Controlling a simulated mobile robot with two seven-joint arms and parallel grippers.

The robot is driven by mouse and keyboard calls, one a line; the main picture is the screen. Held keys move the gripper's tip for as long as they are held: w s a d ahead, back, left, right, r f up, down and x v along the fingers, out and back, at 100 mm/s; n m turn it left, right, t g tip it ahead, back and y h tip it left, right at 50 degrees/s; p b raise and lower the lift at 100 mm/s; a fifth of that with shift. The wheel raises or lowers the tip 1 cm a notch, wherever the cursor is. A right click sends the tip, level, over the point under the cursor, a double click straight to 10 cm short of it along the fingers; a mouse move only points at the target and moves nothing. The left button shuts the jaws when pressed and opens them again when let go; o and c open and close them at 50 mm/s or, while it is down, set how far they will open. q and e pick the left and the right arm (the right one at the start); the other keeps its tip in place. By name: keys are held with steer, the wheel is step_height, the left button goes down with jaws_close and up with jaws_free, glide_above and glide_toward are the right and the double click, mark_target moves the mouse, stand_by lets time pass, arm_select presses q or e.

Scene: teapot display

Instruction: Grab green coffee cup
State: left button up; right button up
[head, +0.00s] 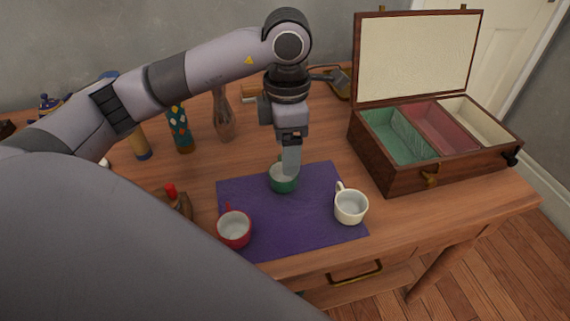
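The green coffee cup (284,184) stands upright on the purple mat (294,232), near the mat's back edge. My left gripper (290,168) points straight down at this cup, and its fingers reach the cup's rim and cover part of its opening. The fingers show edge-on, so I cannot tell whether they are open or closed on the cup wall. A red cup (234,231) stands at the mat's front left. A cream cup (350,208) stands at its right edge. My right gripper is not in view.
An open wooden box (400,176) with green, red and cream compartments stands at the right. A glass vase (223,118), a patterned bottle (180,132) and a red-topped item (171,192) stand left of the mat. The tabletop's front right is clear.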

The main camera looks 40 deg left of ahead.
mark_target(282, 175)
arm_select(q)
steer(key=f, duration=0.7)
steer(key=shift+s+a, duration=0.1)
steer(key=shift+a, duration=0.25)
steer(key=c, duration=0.8)
